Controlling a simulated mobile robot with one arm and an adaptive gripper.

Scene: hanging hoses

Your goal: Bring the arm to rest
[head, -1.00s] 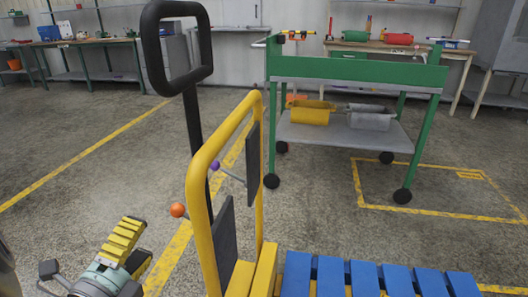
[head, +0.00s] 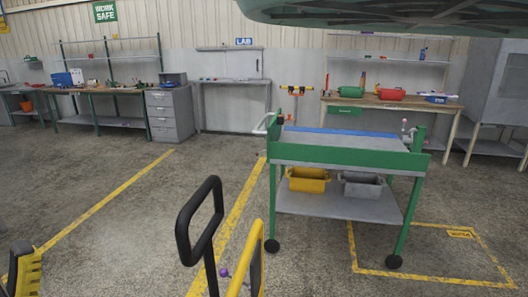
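Part of my gripper (head: 24,272) shows at the lower left edge of the head view. I see one yellow ribbed finger pad with a dark back. The rest of the gripper is cut off by the frame, so I cannot tell whether it is open or shut. Nothing is seen held at the visible pad. No hanging hose is clearly visible.
A black loop handle (head: 200,225) and a yellow frame (head: 256,262) stand close in front, with a purple ball (head: 223,272) between them. A green trolley (head: 345,160) with bins stands beyond. Benches line the wall. Left floor is clear. A greenish shape covers the top right.

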